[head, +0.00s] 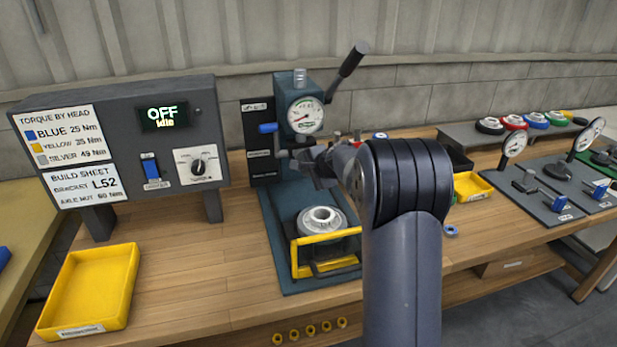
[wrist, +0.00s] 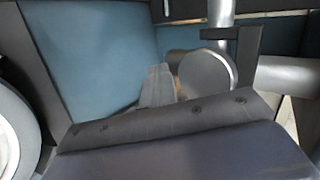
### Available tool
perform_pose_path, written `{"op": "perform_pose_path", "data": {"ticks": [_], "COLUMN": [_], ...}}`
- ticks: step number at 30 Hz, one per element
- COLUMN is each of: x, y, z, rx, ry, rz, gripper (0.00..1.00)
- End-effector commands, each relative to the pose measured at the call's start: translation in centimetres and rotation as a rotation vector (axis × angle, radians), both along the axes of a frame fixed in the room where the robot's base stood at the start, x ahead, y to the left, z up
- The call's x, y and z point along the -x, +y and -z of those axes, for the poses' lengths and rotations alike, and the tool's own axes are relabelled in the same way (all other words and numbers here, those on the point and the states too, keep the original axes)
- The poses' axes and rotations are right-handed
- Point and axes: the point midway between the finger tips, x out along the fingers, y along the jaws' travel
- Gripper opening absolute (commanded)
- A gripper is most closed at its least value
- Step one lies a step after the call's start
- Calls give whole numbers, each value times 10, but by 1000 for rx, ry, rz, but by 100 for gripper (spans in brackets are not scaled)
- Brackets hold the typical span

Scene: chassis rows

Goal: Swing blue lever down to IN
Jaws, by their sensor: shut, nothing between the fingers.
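My gripper (head: 308,160) is at the press, below the gauge and lower right of the blue lever. Its fingers are shut and empty, and also show in the wrist view (wrist: 158,86), close to a round metal end (wrist: 207,74) and a teal surface. I cannot pick out the blue lever in the wrist view. Contact between gripper and press is unclear.
A black-handled lever (head: 347,66) rises from the press's upper right. A yellow guard (head: 326,237) stands before a round metal part (head: 321,219) on the press base. Left are a control box (head: 118,140) reading OFF and a yellow tray (head: 90,288). Gauge fixtures stand right.

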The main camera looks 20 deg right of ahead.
Motion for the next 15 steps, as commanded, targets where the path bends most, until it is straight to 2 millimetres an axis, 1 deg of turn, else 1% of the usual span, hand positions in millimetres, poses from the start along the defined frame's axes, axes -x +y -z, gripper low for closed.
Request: {"op": "perform_pose_path", "data": {"ticks": [1, 15], "x": [-1, -8], "y": [0, -1], "z": [6, 14], "rx": [0, 1], "ry": [-15, -165], "rz": [2, 2], "gripper": [0, 0]}}
